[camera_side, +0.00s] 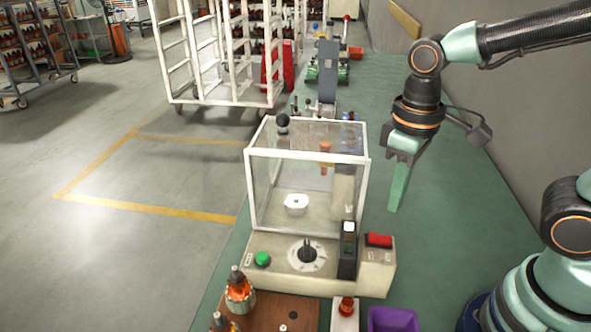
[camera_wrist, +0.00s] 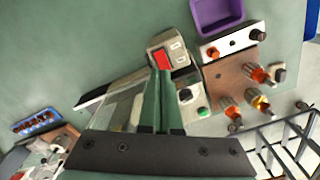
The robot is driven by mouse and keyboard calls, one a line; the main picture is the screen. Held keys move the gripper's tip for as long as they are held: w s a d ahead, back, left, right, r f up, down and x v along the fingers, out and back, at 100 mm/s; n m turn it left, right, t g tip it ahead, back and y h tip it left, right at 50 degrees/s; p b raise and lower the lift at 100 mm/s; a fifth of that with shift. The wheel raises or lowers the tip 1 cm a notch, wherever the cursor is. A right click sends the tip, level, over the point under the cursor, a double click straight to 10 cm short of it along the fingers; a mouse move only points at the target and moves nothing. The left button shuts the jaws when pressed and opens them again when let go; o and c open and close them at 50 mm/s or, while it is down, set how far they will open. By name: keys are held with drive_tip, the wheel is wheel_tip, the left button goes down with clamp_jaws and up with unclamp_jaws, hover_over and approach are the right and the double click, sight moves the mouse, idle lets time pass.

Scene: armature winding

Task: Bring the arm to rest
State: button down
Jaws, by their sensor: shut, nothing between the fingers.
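My gripper (camera_side: 399,188) hangs from my arm to the right of the winding machine, above the green bench top, fingers pointing down. Its two green fingers are together and hold nothing. In the wrist view my gripper (camera_wrist: 161,72) shows the fingers meeting near the middle of the picture. The winding machine (camera_side: 262,282) has a clear guard box with a white frame (camera_side: 307,154), a green button (camera_side: 262,259) and a red switch (camera_side: 379,240). The red switch also shows in the wrist view (camera_wrist: 161,60), just beyond the fingertips.
A wooden board (camera_side: 270,313) with copper-wound armatures (camera_side: 239,290) stands in front of the machine, beside a purple bin (camera_side: 393,320). A wall (camera_side: 520,120) bounds the right side. A white cart (camera_side: 220,60) stands on the floor behind. The bench (camera_side: 440,210) right of the machine is clear.

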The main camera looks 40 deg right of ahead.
drive_tip(key=w+d+r+m+t, duration=0.3)
drive_tip(key=w+d+r+t, duration=0.1)
drive_tip(key=d+r+t, duration=0.1)
drive_tip(key=shift+d+r+t, duration=0.3)
drive_tip(key=shift+d+r, duration=0.25)
drive_tip(key=shift+d, duration=0.3)
